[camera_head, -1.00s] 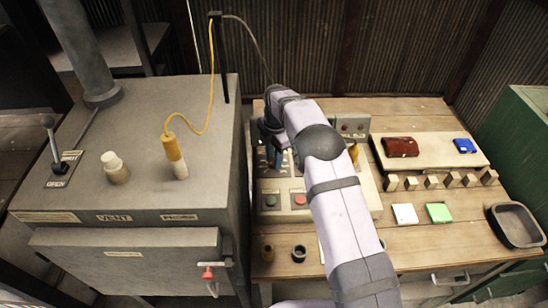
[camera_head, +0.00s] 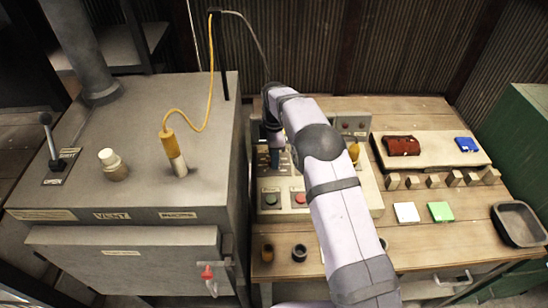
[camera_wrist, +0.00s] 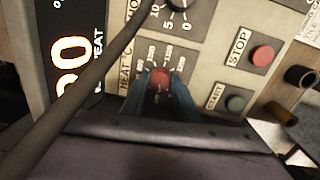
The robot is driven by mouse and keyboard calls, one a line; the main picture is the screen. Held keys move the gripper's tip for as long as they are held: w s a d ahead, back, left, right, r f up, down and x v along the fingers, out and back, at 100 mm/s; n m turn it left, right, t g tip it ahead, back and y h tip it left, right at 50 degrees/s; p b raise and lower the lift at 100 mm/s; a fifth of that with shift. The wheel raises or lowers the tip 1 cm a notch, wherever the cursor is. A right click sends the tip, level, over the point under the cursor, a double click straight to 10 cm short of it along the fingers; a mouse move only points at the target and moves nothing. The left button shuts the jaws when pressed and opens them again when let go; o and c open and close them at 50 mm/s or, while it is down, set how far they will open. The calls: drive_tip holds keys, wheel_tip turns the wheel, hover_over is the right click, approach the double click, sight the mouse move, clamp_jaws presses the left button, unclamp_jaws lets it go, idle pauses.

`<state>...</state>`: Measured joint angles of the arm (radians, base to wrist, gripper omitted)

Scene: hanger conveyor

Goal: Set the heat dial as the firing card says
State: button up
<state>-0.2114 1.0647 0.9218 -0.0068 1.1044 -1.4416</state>
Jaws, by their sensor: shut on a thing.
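The heat dial (camera_wrist: 160,78) shows in the wrist view as a reddish knob ringed by temperature marks, beside a "HEAT" label. My gripper (camera_wrist: 160,90) has its blue fingers on either side of the knob, shut on it. In the head view my gripper (camera_head: 275,158) is at the left part of the control panel (camera_head: 328,198), and my arm hides much of the panel. Left of the dial in the wrist view, a dark display (camera_wrist: 72,60) shows large orange digits, partly covered by a dark bar. I cannot make out a readable firing card or the dial's exact setting.
Red STOP (camera_wrist: 262,55) and green START (camera_wrist: 236,103) buttons lie right of the dial. Another dial (camera_wrist: 178,5) is above it. The grey kiln (camera_head: 70,190) stands left. A white tile (camera_head: 406,212), a green tile (camera_head: 440,212) and a dark tray (camera_head: 517,226) lie right on the bench.

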drive_tip(key=m, duration=0.4)
drive_tip(key=shift+m, duration=0.3)
drive_tip(key=m, duration=0.5)
drive_tip(key=shift+r, duration=0.1)
drive_tip(key=o, duration=1.1)
drive_tip(key=shift+c, duration=0.2)
drive_tip(key=r+b, duration=0.1)
drive_tip(key=r, duration=0.2)
drive_tip(key=r+b, duration=0.1)
drive_tip(key=r, duration=0.3)
drive_tip(key=shift+s+a, duration=0.1)
drive_tip(key=shift+a, duration=0.1)
drive_tip(key=shift+r, duration=0.15)
